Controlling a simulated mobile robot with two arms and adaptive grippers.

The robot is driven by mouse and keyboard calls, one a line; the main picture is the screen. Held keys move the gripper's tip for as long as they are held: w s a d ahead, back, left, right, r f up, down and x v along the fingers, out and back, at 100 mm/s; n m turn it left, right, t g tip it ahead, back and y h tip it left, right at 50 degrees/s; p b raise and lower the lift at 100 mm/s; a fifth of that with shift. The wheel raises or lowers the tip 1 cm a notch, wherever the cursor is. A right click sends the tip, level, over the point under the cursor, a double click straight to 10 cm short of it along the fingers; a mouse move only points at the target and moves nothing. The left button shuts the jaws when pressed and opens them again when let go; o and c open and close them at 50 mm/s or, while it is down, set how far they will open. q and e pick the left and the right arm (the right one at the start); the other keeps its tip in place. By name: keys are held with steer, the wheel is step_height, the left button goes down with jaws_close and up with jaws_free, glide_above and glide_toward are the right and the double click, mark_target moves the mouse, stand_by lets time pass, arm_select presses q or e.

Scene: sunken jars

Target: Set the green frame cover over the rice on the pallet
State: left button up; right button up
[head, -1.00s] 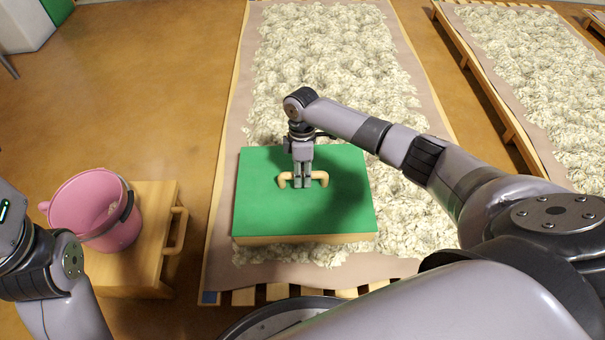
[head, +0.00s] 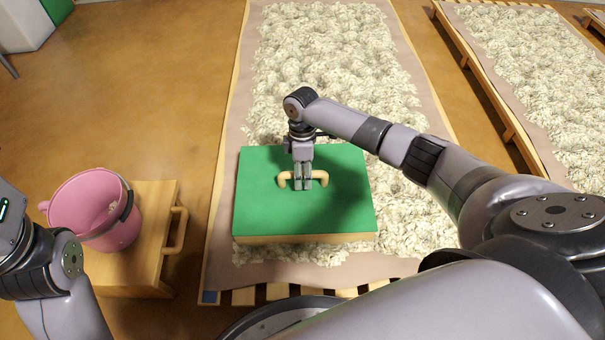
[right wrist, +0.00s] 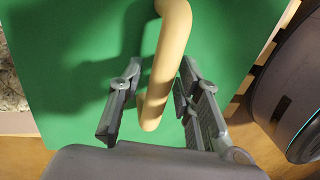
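The green frame cover (head: 262,215), a flat green panel with a wooden edge, lies over the rice (head: 325,60) at the near end of the middle pallet (head: 243,297). It looks level and seems to rest on the rice; its underside is hidden. Its pale arched handle (head: 320,177) stands at its middle. My right gripper (head: 302,187) points down at the handle. In the right wrist view, its fingers (right wrist: 155,100) are apart on either side of the handle (right wrist: 170,60), with a gap on the left. My left gripper is out of view.
A pink bucket (head: 80,208) stands on a wooden stool (head: 150,255) left of the pallet. Another rice-covered pallet (head: 490,90) lies to the right. Bare floor (head: 140,80) separates them from the middle pallet.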

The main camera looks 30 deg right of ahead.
steer(key=shift+o, duration=0.7)
step_height(320, 180, up, 12)
steer(key=w+d, duration=0.1)
steer(key=w, duration=0.1)
steer(key=shift+f, duration=0.1)
